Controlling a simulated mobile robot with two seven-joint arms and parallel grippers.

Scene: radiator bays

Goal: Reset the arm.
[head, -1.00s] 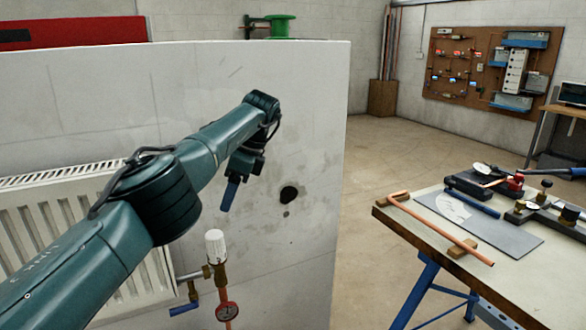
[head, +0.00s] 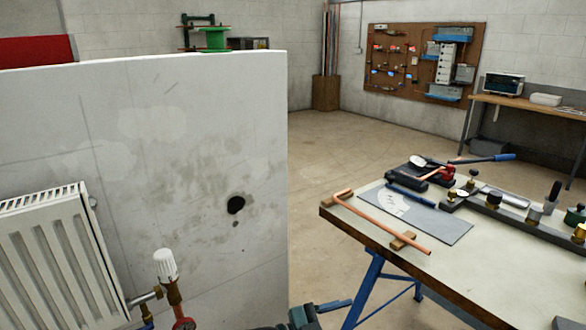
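My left gripper (head: 338,305) shows only at the bottom edge, low between the wall panel and the workbench. Its blue fingers point right, and a bit of teal wrist shows beside them. Most of that arm is below the picture. I cannot tell whether the fingers are open or shut, and I see nothing held in them. My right gripper is not in view.
A white panel (head: 150,130) with a dark hole carries a radiator (head: 55,255) and a white-capped valve (head: 166,268) at left. A workbench (head: 400,275) with copper pipe (head: 385,226) and several tools stands right. Open floor (head: 305,150) lies between and behind.

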